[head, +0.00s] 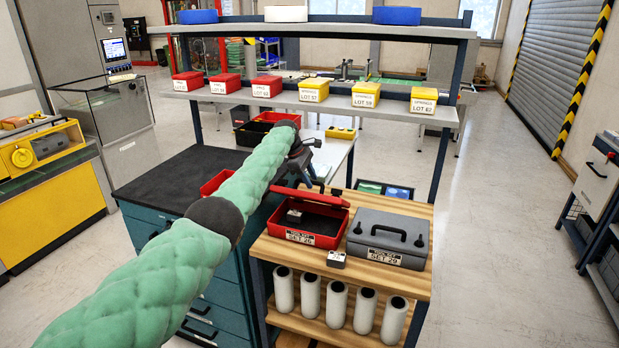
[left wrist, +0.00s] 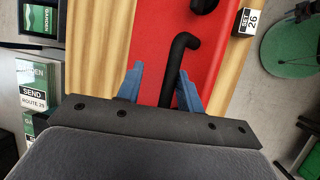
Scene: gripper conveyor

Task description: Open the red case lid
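The red case (head: 300,238), labelled set 26, stands on the wooden bench in the head view. Its lid (head: 325,199) is raised at the back, and the dark inside shows with a small dark block (head: 294,215) in it. My left gripper (head: 316,180) is behind the raised lid. In the left wrist view its blue fingers (left wrist: 158,86) are apart, with the lid's black handle (left wrist: 174,70) between them against the red surface (left wrist: 145,35). The handle lies close to the right finger; I cannot tell if they touch. My right gripper is not in view.
A closed grey case (head: 388,240) stands right of the red one, with a small labelled block (head: 337,259) in front. Shelves with red (head: 267,87) and yellow bins (head: 366,95) rise behind. White cylinders (head: 338,304) stand below. Open floor lies to the right.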

